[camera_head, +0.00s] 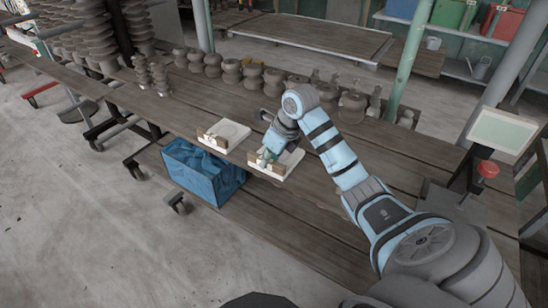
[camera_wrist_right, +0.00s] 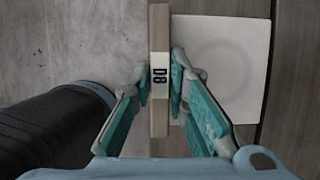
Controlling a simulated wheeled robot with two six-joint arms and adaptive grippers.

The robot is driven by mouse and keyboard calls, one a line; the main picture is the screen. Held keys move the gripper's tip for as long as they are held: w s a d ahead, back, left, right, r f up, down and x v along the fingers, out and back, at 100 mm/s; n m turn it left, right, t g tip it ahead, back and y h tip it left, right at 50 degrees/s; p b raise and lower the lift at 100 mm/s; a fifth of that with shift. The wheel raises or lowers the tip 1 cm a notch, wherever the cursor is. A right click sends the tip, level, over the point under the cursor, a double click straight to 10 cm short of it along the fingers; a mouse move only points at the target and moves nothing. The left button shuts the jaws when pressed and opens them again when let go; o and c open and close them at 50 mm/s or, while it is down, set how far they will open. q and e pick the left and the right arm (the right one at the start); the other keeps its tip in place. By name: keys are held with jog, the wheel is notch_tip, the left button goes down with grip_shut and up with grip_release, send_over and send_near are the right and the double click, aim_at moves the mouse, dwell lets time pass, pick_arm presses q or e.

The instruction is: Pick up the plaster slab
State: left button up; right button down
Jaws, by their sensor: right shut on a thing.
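Two pale square plaster slabs, each with a wooden strip along one edge, show on the wooden table in the head view. One slab (camera_head: 230,133) lies at the left, and the other slab (camera_head: 290,163) is at my right gripper (camera_head: 266,156). In the right wrist view, the right gripper (camera_wrist_right: 160,85) is shut on the wooden strip (camera_wrist_right: 160,34) with a dark-marked label, one finger on each side. The pale slab face (camera_wrist_right: 222,55), with a faint ring, is right of the strip. I cannot tell whether it is lifted. My left gripper is out of view.
A blue crate (camera_head: 186,174) stands below the table's front edge. Rows of clay pots (camera_head: 232,70) line the table's back, with stacked pieces (camera_head: 160,78) at the left. A green post (camera_head: 408,60) and a screen with a red button (camera_head: 487,170) stand at the right.

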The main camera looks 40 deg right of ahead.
notch_tip(320, 180, up, 21)
jog(key=p, duration=1.3)
jog(key=shift+f, duration=0.2)
jog(key=shift+f, duration=0.1)
